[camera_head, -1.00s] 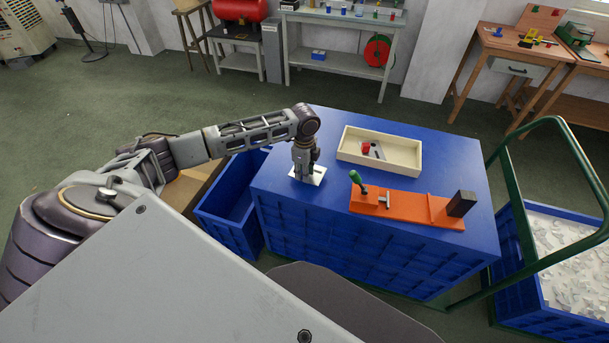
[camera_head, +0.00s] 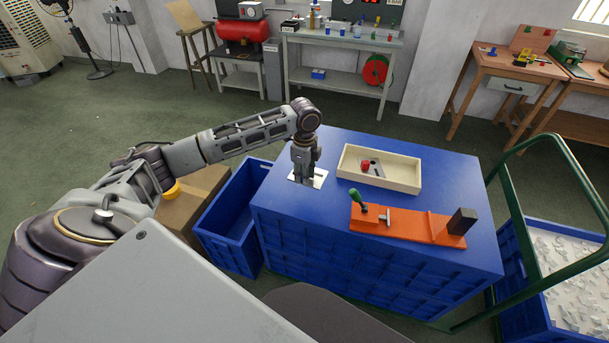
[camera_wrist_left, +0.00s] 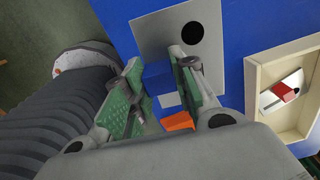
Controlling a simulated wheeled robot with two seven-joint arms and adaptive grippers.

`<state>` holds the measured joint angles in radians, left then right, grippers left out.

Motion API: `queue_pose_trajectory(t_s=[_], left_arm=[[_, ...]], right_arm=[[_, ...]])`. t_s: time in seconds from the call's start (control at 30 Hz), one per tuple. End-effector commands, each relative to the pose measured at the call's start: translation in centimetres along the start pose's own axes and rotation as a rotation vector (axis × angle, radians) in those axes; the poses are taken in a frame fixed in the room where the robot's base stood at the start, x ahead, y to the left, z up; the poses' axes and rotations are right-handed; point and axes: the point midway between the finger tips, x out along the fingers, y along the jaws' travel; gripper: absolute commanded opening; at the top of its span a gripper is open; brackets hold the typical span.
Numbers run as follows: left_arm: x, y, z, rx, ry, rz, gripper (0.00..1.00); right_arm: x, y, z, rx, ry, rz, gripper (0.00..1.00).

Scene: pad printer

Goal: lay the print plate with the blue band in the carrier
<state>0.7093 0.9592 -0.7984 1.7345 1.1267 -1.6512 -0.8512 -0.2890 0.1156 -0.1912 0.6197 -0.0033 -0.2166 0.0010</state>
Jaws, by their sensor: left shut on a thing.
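The print plate is a pale grey sheet with a black round spot, below my left gripper (camera_head: 304,180). It shows in the head view (camera_head: 321,176) and, larger, in the left wrist view (camera_wrist_left: 153,37). A blue block (camera_wrist_left: 158,74) stands on it between the fingertips, and my left gripper is shut on it. The plate is over the left part of the blue tabletop; its exact height is hard to judge. The carrier, an orange base (camera_head: 407,226) with a green-handled clamp and a black end block, lies at the front right of the table. My right gripper is out of view.
A cream tray (camera_head: 407,183) behind the carrier holds another plate with a red block (camera_head: 365,165). An empty blue bin (camera_head: 222,225) stands left of the table. A green-railed cart (camera_head: 575,270) stands at the right. Bare blue tabletop lies between the plate and carrier.

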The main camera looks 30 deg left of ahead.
Motion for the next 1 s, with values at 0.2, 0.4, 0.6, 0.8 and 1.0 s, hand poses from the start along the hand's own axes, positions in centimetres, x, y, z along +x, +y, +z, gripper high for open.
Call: queue_pose_trajectory(t_s=[0.2,0.4,0.6,0.8,1.0], left_arm=[[-0.1,0.0,0.0,-0.001,0.0,-0.001,0.0],[-0.1,0.0,0.0,-0.035,0.0,-0.001,0.0],[-0.1,0.0,0.0,-0.138,0.0,-0.001,0.0],[-0.2,0.0,0.0,-0.294,0.001,-0.001,0.0],[-0.2,0.1,-0.1,-0.457,0.001,-0.001,0.0]], right_arm=[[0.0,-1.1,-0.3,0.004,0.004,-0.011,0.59],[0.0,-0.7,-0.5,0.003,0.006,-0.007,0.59],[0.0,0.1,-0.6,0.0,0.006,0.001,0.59],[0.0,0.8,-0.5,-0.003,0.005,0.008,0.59],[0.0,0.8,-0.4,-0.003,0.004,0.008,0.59]])
